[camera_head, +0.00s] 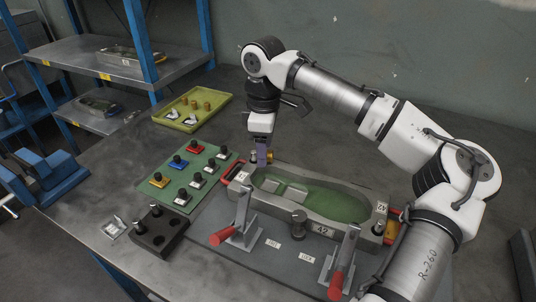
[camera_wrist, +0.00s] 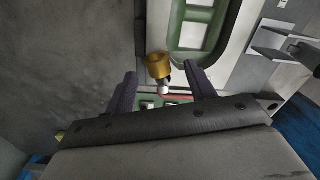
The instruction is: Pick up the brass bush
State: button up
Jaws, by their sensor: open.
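A brass bush (camera_wrist: 157,65) shows in the wrist view between the tips of my two dark fingers, with a gap on each side. A small silvery rounded part shows just below it in that view; I cannot tell how the two are joined. My gripper (camera_wrist: 160,72) is open. In the head view my gripper (camera_head: 263,159) points down at the left end of the sole mould (camera_head: 322,218), and a bit of brass colour shows beside its finger. Several brass-coloured cylinders (camera_head: 194,103) stand in the yellow-green tray (camera_head: 218,119) farther back.
A green board (camera_head: 186,199) with several black-knobbed coloured blocks lies left of the mould. A dark block with holes (camera_head: 158,240) is in front of it. Red-handled toggle clamps (camera_head: 240,232) stand before the mould. A blue vice (camera_head: 50,172) is at the left. The table behind the mould is clear.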

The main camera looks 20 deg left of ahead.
jog(key=shift+c, duration=0.4)
jog(key=c, duration=1.1)
jog(key=shift+o, duration=0.2)
jog(key=shift+r, duration=0.2)
notch_tip(320, 180, up, 27)
jog(key=p, duration=0.5)
jog(key=shift+r, duration=0.2)
